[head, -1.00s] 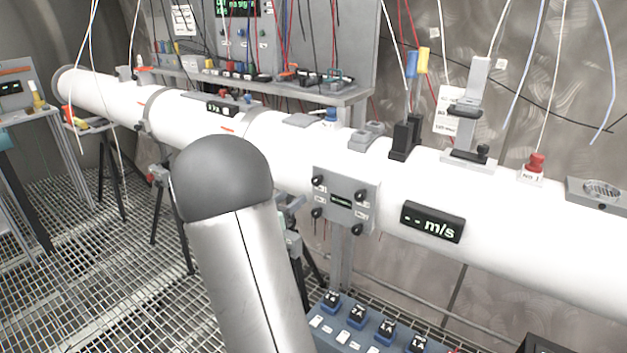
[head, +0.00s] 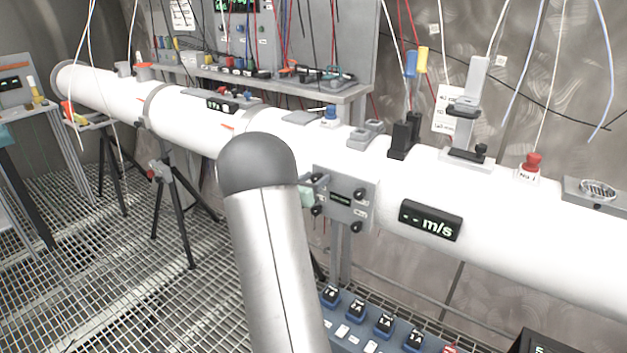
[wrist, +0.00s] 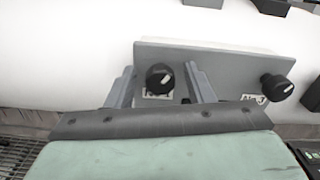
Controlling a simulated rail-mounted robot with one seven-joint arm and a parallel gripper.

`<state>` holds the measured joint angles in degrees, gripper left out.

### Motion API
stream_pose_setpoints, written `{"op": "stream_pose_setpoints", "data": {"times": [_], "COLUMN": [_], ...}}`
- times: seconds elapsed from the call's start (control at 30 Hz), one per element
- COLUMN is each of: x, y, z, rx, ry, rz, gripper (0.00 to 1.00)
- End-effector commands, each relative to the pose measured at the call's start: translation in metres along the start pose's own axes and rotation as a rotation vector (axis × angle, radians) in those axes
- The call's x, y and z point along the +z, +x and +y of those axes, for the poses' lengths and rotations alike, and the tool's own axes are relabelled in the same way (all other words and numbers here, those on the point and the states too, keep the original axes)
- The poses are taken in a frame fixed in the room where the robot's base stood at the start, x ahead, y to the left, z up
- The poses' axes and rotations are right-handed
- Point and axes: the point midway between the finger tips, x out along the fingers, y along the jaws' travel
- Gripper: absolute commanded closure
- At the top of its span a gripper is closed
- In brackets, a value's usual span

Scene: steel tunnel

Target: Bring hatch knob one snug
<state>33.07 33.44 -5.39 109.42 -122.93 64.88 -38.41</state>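The grey hatch plate (head: 340,200) is on the near side of the white tunnel tube, with black knobs near its corners. In the wrist view the plate (wrist: 215,62) fills the upper middle. One black knob (wrist: 160,78) with a white pointer line stands between the two grey fingers of my gripper (wrist: 160,70). The fingers are open, with a gap on each side of the knob. A second knob (wrist: 276,88) is to the right, outside the fingers. The labels below the knobs are too small to read surely. In the head view my gripper is mostly hidden at the plate's upper left.
A black "m/s" display (head: 430,220) is on the tube right of the plate. A blue box with several switches (head: 370,325) stands below. A red button (head: 531,163) and a clamp stand (head: 467,120) are on top of the tube. Tripods stand at left on the grating.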

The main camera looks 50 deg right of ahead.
Motion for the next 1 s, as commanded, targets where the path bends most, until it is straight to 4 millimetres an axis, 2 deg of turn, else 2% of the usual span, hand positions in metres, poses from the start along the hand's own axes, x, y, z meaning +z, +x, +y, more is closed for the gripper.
{"op": "stream_pose_setpoints", "data": {"times": [0.03, 0.13, 0.57, 1.0], "x": [0.0001, 0.0001, -0.0039, -0.0097], "y": [-0.0001, -0.0002, -0.0005, -0.0010], "z": [0.0000, 0.0000, 0.0007, 0.0011], "rx": [0.000, 0.000, 0.000, 0.002], "ry": [0.000, 0.000, 0.064, 0.418], "rz": [0.000, 0.000, -0.002, -0.004], "gripper": [0.67, 0.94, 0.95, 0.95]}}
